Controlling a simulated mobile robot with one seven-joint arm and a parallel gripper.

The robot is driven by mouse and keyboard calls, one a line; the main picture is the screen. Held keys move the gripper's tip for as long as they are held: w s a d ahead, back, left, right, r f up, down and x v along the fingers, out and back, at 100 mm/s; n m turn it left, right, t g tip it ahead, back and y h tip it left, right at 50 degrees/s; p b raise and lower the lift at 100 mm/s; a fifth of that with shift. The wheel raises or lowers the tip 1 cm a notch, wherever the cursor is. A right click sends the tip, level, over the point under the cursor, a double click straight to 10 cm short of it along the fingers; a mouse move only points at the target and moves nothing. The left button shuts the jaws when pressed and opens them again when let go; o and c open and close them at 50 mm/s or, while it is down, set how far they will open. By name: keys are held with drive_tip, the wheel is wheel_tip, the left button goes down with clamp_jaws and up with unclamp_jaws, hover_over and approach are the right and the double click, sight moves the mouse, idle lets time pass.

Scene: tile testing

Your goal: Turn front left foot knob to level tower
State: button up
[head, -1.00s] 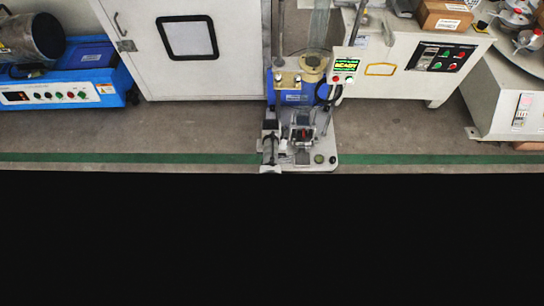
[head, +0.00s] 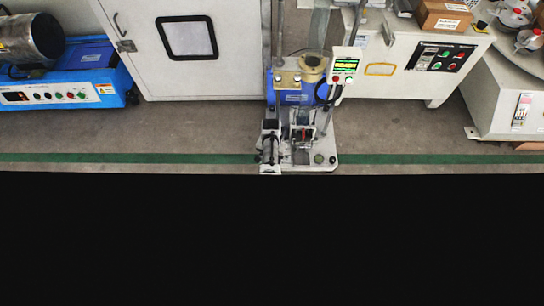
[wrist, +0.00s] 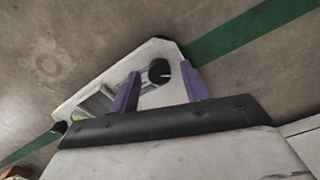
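The tower machine (head: 297,95) stands on the floor in the head view, with a blue body and a pale base plate (head: 325,166). A dark round knob (head: 319,159) sits at the plate's front right corner. A grey and black part (head: 268,150) at the plate's front left hides that corner; I cannot tell if it is my gripper. In the wrist view, my gripper (wrist: 158,74) is open, its two purple fingers on either side of a black foot knob (wrist: 159,71) with a pale mark. Gaps show between knob and fingers. Their height relative to it is unclear.
A lit display (head: 345,65) is on the tower's right. A white cabinet (head: 235,70) stands behind left, a blue machine (head: 60,85) far left, a control cabinet (head: 425,65) right. The floor (head: 180,125) beside the tower is clear. Black fills the head view's lower half.

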wheel_tip(320, 180, up, 14)
drive_tip(key=p, duration=0.5)
drive_tip(key=shift+a+p, duration=0.15)
drive_tip(key=shift+p, duration=0.15)
drive_tip(key=shift+f, duration=0.1)
